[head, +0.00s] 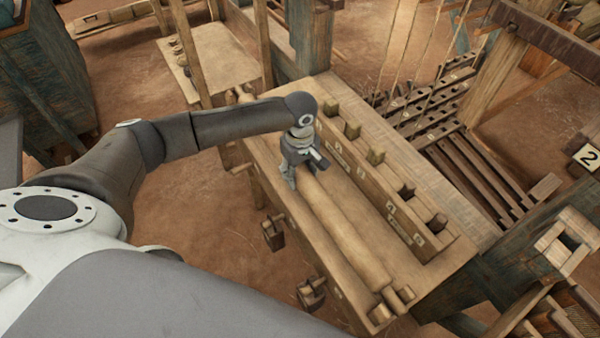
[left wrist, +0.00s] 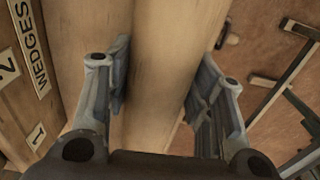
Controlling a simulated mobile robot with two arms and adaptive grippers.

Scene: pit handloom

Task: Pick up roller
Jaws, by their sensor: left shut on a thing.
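The roller (head: 345,238) is a long pale wooden cylinder lying lengthwise along the near side of the wooden bench top, with narrower ends. My left gripper (head: 293,180) reaches down onto it near its far part. In the left wrist view the roller (left wrist: 158,75) runs between the two fingers of my left gripper (left wrist: 160,100), one finger on each side. The gripper is shut around the roller. The roller's stretch under the gripper is hidden in the head view. I do not see my right gripper.
The wooden bench (head: 450,272) carries a raised rack (head: 385,200) with several square pegs and labels beside the roller. In the left wrist view a label reads WEDGES (left wrist: 32,52). Loom posts (head: 308,40) and treadles (head: 480,165) stand beyond. Hooked wooden pieces (head: 311,293) hang at the bench's near side.

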